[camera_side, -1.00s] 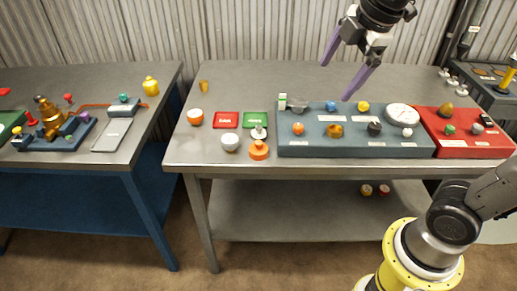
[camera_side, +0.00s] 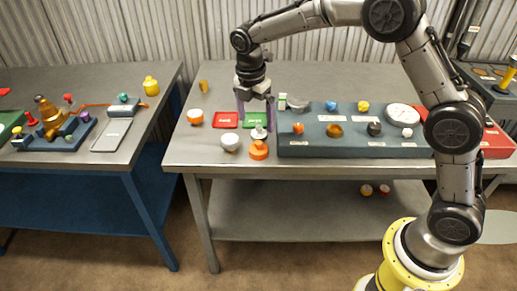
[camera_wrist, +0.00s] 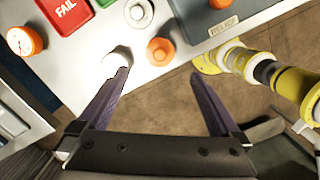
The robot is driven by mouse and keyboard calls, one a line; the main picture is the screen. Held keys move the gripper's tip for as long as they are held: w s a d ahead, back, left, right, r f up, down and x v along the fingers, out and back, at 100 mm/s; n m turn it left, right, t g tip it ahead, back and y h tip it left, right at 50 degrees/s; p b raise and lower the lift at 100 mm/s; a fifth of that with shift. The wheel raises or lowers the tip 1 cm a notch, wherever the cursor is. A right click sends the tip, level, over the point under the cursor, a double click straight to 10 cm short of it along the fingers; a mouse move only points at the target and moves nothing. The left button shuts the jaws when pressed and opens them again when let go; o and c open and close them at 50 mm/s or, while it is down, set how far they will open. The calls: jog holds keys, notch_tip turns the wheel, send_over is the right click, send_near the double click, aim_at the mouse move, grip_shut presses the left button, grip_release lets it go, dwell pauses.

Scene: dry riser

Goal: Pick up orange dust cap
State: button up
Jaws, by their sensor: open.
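The orange dust cap (camera_side: 258,150) is a round orange piece with a raised knob, near the front edge of the middle table. It also shows in the wrist view (camera_wrist: 160,51), near the table edge. My gripper (camera_side: 256,129) is open and empty, pointing down above the table, just behind the cap in the side view. In the wrist view its purple fingers (camera_wrist: 160,74) are spread wide, with the cap beyond the tips and between their lines. The fingers and the cap are apart.
A white round piece (camera_side: 230,142) stands left of the cap, partly behind a finger in the wrist view. A white-topped piece (camera_side: 258,132) stands behind it.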

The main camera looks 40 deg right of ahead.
aim_at(258, 142)
jog(key=f, duration=0.3)
jog(key=d+f, duration=0.1)
jog(key=f, duration=0.7)
jog(key=shift+w+d, duration=0.15)
jog(key=c, duration=1.3)
